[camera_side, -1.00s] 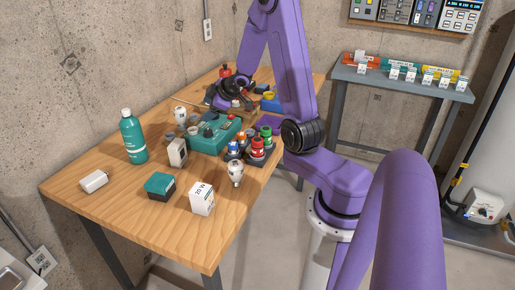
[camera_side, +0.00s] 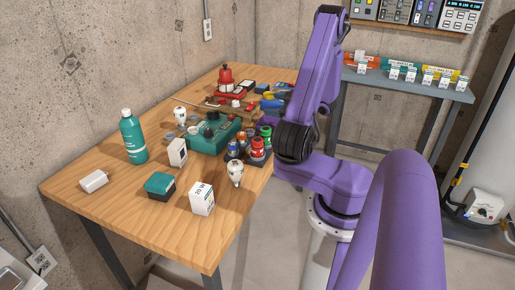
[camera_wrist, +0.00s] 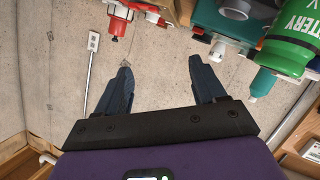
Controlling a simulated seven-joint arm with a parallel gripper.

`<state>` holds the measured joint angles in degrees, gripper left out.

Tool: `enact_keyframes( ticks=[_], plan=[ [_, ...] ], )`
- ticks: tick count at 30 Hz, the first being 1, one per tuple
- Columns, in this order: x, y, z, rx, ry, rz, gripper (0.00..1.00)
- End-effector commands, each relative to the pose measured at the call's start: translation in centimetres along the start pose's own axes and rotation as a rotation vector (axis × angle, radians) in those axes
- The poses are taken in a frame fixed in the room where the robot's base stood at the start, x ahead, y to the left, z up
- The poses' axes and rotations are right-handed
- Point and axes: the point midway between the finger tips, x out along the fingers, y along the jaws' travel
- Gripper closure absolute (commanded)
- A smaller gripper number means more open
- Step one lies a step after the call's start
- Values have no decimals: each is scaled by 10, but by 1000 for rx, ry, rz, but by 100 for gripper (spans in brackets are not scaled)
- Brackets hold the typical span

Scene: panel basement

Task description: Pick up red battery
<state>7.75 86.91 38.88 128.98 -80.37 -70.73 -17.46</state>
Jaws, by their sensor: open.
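A red cylinder (camera_side: 257,146) that looks like the red battery stands upright in a dark holder at the table's right edge in the side view. A green cylinder (camera_side: 265,132) is right beside it, and blue ones (camera_side: 234,146) are to its left. The wrist view shows a large green cylinder marked "BATTERY" (camera_wrist: 296,38) at upper right; I cannot make out the red battery there. My gripper (camera_wrist: 163,66) is open, with nothing between its fingers and wall behind them. In the side view it is hidden by my arm.
A teal device (camera_side: 210,135) stands left of the cylinders, and a white bulb (camera_side: 236,173) in front. A red beacon-like object (camera_side: 226,78) is at the back. A teal bottle (camera_side: 132,137), teal box (camera_side: 160,185) and white box (camera_side: 202,198) stand leftward and nearer. The table's front corner is clear.

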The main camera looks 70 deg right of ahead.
Motion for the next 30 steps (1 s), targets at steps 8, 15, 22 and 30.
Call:
enact_keyframes(
  ticks=[8, 15, 22, 30],
  plan=[
    [-64, -37, 32, 154, 100, 110, 30],
    [-79, -126, 33, 370, 183, 128, 30],
    [-81, -175, 13, 498, 249, 138, 30],
    [-76, -186, 4, 531, 270, 135, 30]
  ],
)
